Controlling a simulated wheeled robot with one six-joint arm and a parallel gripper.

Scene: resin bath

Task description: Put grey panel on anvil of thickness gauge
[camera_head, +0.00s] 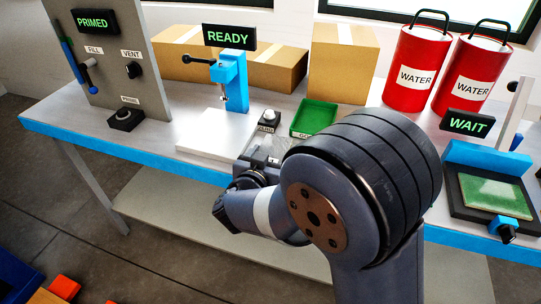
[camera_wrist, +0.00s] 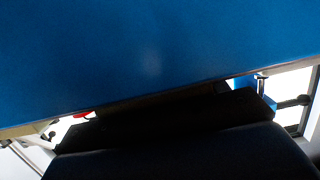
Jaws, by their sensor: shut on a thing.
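The thickness gauge (camera_head: 230,82) is a blue stand with a thin probe over a pale base plate (camera_head: 205,135), under a sign reading READY. My gripper (camera_head: 258,163) is at the bench's front edge, right of the base plate. It is shut on a greyish thin piece, seemingly the grey panel (camera_head: 266,147), whose outline is partly hidden by my arm. The panel is apart from the probe.
A ZERO button (camera_head: 268,119) and green tray (camera_head: 314,118) stand right of the gauge. Cardboard boxes (camera_head: 343,62) and red water cans (camera_head: 416,68) are behind. A WAIT station (camera_head: 490,190) is at right, a PRIMED panel (camera_head: 105,50) at left. Blue fills the upper wrist view.

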